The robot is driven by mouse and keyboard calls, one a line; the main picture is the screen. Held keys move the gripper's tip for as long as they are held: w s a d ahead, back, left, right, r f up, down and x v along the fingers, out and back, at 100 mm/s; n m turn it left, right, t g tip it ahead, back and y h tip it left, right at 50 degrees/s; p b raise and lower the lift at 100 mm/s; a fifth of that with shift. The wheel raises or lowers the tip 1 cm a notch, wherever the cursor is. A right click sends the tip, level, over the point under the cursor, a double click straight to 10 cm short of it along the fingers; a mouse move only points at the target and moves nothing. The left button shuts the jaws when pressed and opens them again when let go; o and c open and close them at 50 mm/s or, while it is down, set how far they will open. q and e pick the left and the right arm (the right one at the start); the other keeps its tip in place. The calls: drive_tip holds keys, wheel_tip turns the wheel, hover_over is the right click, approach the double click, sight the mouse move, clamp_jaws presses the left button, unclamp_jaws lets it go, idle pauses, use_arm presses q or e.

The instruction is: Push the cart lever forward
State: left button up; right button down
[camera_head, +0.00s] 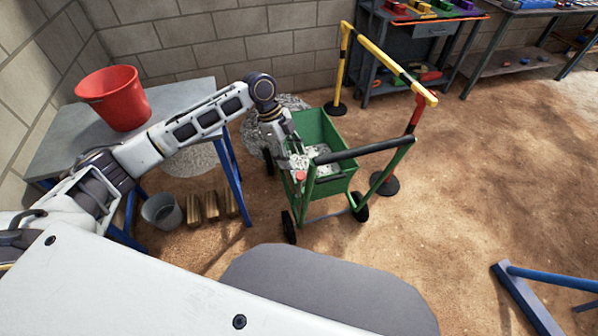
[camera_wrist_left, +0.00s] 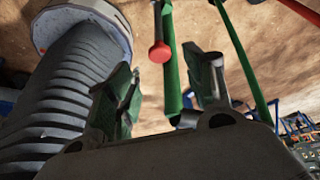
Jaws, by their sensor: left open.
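The green cart (camera_head: 325,128) stands on the sandy floor right of the table, with light rubble in its bin. A dark push bar (camera_head: 362,150) crosses its near side. A lever with a red knob (camera_head: 300,176) is at the cart's near left corner; the red knob also shows in the left wrist view (camera_wrist_left: 160,52). My left gripper (camera_head: 296,161) is right behind the knob in the head view. In the wrist view its fingers (camera_wrist_left: 168,85) are apart, with a green bar showing between them; contact cannot be told. My right gripper is not seen.
A grey table (camera_head: 60,140) with a red bucket (camera_head: 114,97) is at left, under my left arm. A yellow-black barrier (camera_head: 385,62) stands behind and right of the cart. A blue frame (camera_head: 530,290) lies at lower right. Open sand (camera_head: 470,180) is at right.

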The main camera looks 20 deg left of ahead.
sight(300, 175)
use_arm(q)
drive_tip(key=shift+b+x, duration=0.3)
drive_tip(key=shift+x, duration=3.25)
drive_tip(key=c, duration=1)
drive_tip(key=shift+s+f, duration=0.15)
clamp_jaws()
